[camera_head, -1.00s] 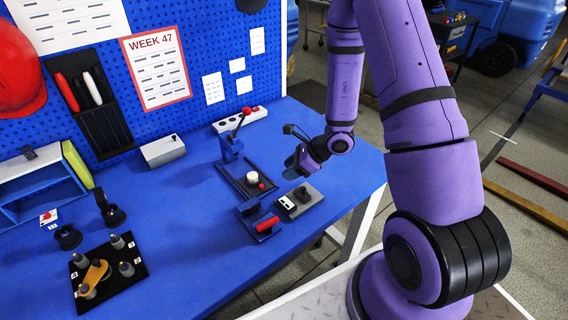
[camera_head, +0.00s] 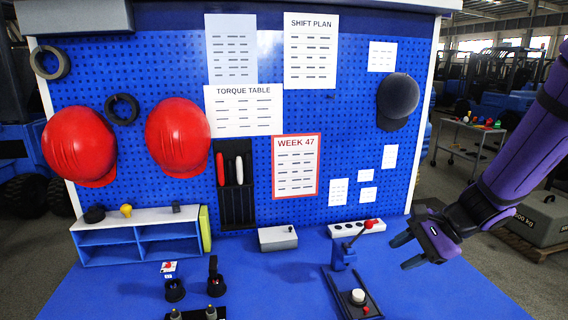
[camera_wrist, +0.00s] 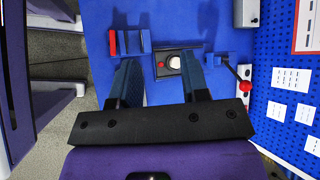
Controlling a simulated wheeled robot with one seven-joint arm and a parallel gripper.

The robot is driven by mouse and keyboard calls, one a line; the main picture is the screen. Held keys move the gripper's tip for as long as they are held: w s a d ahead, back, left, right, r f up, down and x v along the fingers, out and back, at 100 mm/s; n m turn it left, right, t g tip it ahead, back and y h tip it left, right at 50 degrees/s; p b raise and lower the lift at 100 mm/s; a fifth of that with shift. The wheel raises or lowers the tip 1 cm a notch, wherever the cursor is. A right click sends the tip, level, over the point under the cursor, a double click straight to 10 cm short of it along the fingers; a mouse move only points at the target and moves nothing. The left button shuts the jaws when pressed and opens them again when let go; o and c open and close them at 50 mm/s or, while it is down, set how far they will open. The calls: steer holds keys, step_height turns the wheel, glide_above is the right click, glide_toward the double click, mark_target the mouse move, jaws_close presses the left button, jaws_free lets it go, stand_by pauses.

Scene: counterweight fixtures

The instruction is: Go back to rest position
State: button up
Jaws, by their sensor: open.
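My gripper (camera_head: 404,252) is at the right in the head view, raised near the right end of the blue workbench (camera_head: 430,295). Its two dark fingers are spread apart with nothing between them. In the wrist view my gripper (camera_wrist: 158,72) also shows open and empty. Beyond its fingers are a white round knob (camera_wrist: 174,63) on a dark plate, a red handle (camera_wrist: 112,42) and a lever with a red ball (camera_wrist: 244,86). In the head view the lever fixture (camera_head: 344,258) and the white knob (camera_head: 358,296) stand left of my gripper.
A blue pegboard (camera_head: 300,120) with sheets, red helmets (camera_head: 178,138) and a dark cap (camera_head: 398,96) rises behind the bench. A small shelf (camera_head: 140,238) stands at the left. A grey weight (camera_head: 540,220) is on the right.

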steer(key=s+d+r+n+t+h, duration=0.1)
steer(key=s+r+n+h, duration=0.3)
steer(key=s+r, duration=0.5)
steer(key=s+d+r+n+t+h, duration=0.2)
steer(key=s+d+r+n+h, duration=0.2)
steer(key=s+r+n, duration=0.5)
steer(key=shift+s+r+h, duration=0.15)
steer(key=shift+s+h, duration=0.15)
steer(key=shift+s, duration=0.1)
